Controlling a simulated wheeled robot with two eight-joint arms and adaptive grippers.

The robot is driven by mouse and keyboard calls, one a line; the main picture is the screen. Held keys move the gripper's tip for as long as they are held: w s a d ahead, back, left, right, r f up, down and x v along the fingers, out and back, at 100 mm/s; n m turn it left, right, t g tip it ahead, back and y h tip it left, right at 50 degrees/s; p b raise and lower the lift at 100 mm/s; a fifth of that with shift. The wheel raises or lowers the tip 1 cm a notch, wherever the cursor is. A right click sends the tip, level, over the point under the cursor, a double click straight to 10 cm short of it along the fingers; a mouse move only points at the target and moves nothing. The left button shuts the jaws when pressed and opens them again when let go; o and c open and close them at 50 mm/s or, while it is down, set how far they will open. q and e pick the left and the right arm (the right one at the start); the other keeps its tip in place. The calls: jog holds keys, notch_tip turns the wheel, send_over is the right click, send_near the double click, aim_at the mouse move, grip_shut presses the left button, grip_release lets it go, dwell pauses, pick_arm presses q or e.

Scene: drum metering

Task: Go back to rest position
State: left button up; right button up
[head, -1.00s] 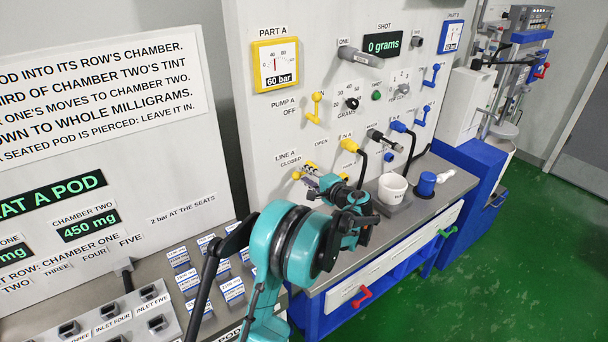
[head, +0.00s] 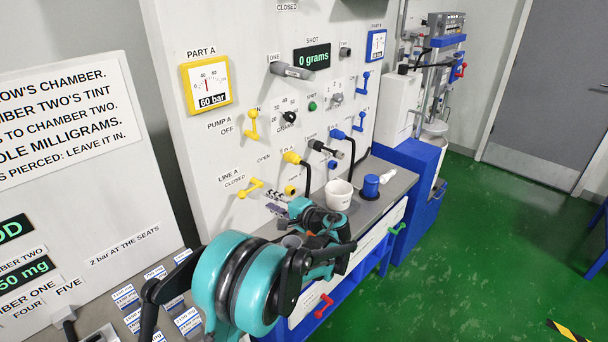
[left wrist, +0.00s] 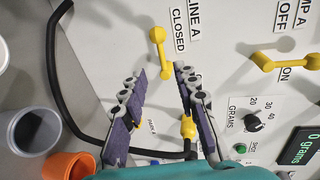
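My left gripper (head: 272,202) is open and empty in front of the panel in the head view, below and right of the yellow Line A lever (head: 250,188). The left wrist view shows its two purple-padded fingers (left wrist: 160,72) spread apart, with the lever (left wrist: 160,45) beyond the tips. I see no contact between fingers and lever. The lever's handle lies beside the CLOSED label. My teal left arm fills the lower middle of the head view. My right gripper is not in view.
A white cup (head: 338,195) and a blue container (head: 371,187) stand on the grey bench. A grey cup (left wrist: 35,130) and an orange cup (left wrist: 68,166) are close beside the gripper. Black hoses run from the panel. The green floor (head: 450,260) at right looks clear.

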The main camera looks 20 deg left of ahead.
pick_arm(q)
jog(key=s+d+f+n+h, duration=0.1)
jog(key=s+d+h, duration=0.4)
jog(key=s, duration=0.5)
jog(key=s+d+f+n+h, duration=0.2)
jog(key=s+d+h, duration=0.2)
jog(key=s+d, duration=0.3)
jog(key=s+d+f+n+t+h, duration=0.1)
jog(key=s+d+h, duration=0.4)
jog(key=s, duration=0.7)
jog(key=shift+s+d+f+h, duration=0.3)
jog(key=shift+s+d+f, duration=0.1)
jog(key=shift+d+f, duration=0.3)
